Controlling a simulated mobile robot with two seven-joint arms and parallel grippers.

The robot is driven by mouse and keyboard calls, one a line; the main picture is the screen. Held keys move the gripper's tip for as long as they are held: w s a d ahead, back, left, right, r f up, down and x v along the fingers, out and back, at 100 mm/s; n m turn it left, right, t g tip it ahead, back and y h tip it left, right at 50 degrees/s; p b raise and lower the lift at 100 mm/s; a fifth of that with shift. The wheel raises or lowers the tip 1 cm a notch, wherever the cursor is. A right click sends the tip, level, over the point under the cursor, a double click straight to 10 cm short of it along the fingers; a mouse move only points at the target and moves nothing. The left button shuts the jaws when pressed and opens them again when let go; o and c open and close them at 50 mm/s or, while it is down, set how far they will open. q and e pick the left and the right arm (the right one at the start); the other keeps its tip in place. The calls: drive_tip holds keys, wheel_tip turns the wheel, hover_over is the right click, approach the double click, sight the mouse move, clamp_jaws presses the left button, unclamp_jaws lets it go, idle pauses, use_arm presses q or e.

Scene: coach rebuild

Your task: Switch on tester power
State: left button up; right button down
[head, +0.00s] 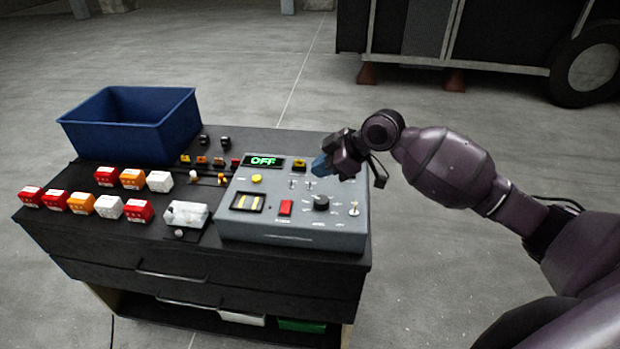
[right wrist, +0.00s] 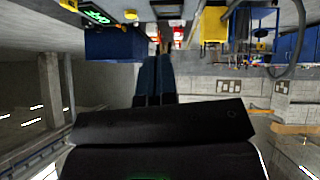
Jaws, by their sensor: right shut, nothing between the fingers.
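The grey tester box (head: 300,212) sits on the right part of the dark cart top. Its display (head: 262,161) reads OFF in green. My right gripper (head: 320,166) is shut and empty, above the back right of the tester face. In the right wrist view its blue fingers (right wrist: 154,78) lie together. I cannot tell whether the fingertips touch anything. My left gripper is not in view.
A blue bin (head: 130,122) stands at the cart's back left. Several red, orange and white blocks (head: 108,205) stand in rows at the left. A vehicle (head: 470,40) stands behind; the floor right of the cart is clear.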

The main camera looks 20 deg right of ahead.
hover_over(289, 200)
drive_tip(key=s+d, duration=0.1)
drive_tip(key=s, duration=0.1)
wheel_tip(289, 200, down, 6)
drive_tip(key=shift+w+f, duration=0.1)
drive_tip(key=shift+w, duration=0.05)
drive_tip(key=f, duration=0.3)
drive_tip(key=shift+w+d+p, duration=0.15)
drive_tip(key=shift+w+p, duration=0.1)
drive_tip(key=shift+p, duration=0.1)
drive_tip(key=shift+f, duration=0.6)
drive_tip(key=shift+w+d+f+g+b, duration=0.2)
drive_tip(key=shift+f+g+b, duration=0.1)
drive_tip(key=shift+f+b, duration=0.15)
drive_tip(key=shift+m, duration=0.3)
drive_tip(key=shift+s+a, duration=0.1)
